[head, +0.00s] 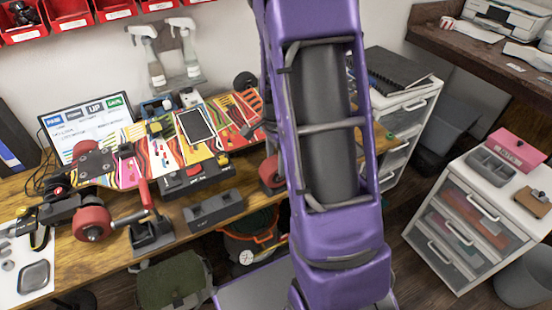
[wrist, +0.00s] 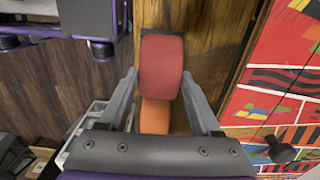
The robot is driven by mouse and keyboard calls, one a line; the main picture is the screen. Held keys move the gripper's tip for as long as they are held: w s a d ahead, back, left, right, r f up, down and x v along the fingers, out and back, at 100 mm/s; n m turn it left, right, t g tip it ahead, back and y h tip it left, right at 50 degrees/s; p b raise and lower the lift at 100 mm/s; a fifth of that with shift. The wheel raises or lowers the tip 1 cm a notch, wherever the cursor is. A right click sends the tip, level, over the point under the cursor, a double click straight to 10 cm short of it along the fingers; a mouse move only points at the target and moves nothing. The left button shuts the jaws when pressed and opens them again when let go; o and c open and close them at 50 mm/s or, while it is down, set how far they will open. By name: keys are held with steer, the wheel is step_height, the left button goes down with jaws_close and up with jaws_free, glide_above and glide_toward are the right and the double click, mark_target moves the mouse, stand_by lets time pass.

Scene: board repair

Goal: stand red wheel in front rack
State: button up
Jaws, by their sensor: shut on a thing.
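In the wrist view, my gripper (wrist: 160,76) is shut on the red wheel (wrist: 162,55), which sits between the two grey fingers. An orange patch shows below the wheel between the fingers. In the head view, the red wheel (head: 269,173) shows at the left edge of my purple arm, which hides my gripper. A low dark grey rack (head: 214,211) with a small label stands at the bench's front edge, left of the wheel. I cannot read the label for certain. Part of a dark block (wrist: 195,14) shows beyond the wheel in the wrist view.
The colourful skateboard (head: 165,150) lies along the bench behind the rack, with red wheels (head: 92,222) on its left truck. A dark stand with a red-handled tool (head: 150,232) is left of the rack. Spray bottles (head: 150,62) stand behind. White drawers (head: 475,215) are at right.

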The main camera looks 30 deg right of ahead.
steer(key=shift+f, duration=0.1)
steer(key=o, duration=1.5)
steer(key=c, duration=0.3)
steer(key=shift+r+p, duration=2.9)
steer(key=shift+r, duration=0.9)
